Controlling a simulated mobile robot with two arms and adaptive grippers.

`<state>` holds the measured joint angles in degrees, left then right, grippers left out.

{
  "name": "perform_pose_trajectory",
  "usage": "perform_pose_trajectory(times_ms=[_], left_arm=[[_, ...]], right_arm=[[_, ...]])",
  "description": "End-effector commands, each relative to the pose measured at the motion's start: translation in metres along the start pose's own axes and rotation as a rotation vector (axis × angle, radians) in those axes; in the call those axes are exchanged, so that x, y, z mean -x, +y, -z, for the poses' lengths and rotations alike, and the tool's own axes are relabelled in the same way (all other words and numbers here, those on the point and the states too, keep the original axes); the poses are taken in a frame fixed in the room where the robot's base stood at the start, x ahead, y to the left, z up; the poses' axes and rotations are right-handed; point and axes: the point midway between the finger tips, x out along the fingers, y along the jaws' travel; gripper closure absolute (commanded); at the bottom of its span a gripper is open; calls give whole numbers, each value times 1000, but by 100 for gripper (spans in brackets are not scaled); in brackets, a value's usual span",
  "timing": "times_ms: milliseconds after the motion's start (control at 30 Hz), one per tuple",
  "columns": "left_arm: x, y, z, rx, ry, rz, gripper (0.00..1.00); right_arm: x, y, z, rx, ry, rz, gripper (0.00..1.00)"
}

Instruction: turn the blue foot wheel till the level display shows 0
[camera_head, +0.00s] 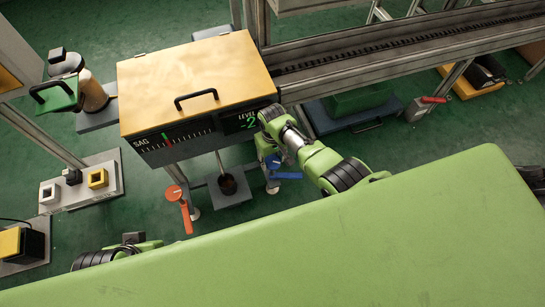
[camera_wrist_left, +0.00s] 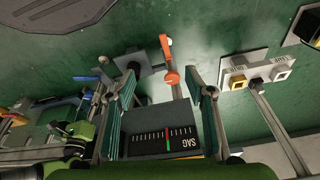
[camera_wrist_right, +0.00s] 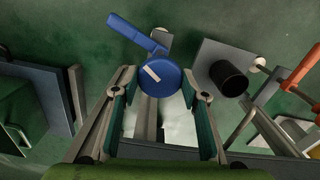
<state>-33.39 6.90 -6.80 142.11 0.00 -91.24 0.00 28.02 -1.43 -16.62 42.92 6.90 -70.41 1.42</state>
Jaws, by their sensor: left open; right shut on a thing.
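The blue foot wheel (camera_head: 273,162) with its lever sits below the right front corner of the yellow-topped box. In the right wrist view the blue wheel (camera_wrist_right: 160,77) has a pale mark and its lever points up-left. My right gripper (camera_wrist_right: 159,84) is shut on the blue wheel, a fingertip at each side. In the head view the right gripper is partly hidden beside the box. The level display (camera_head: 248,121) reads -2 in green. My left gripper (camera_wrist_left: 161,82) is open and empty, its fingers spread above the box's SAG front in the left wrist view.
An orange foot wheel (camera_head: 173,193) with a lever stands left of the blue one. A dark cup on a grey plate (camera_head: 229,188) lies between them. A rail conveyor (camera_head: 400,48) runs to the right.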

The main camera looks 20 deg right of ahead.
Motion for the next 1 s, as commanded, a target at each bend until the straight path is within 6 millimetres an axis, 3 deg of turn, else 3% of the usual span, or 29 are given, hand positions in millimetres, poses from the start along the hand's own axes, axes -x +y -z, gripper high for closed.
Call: perform_pose_trajectory(times_ms=[467, 600, 1000], left_arm=[[20, 0, 10, -1, 15, -1, 51], [3, 0, 9, -1, 4, -3, 51], [-14, 1, 10, -2, -1, -4, 51]], right_arm=[[1, -2, -1, -449, -3, 2, 81], [1, -1, 0, -577, -1, 2, 81], [0, -1, 0, -856, -1, 1, 81]])
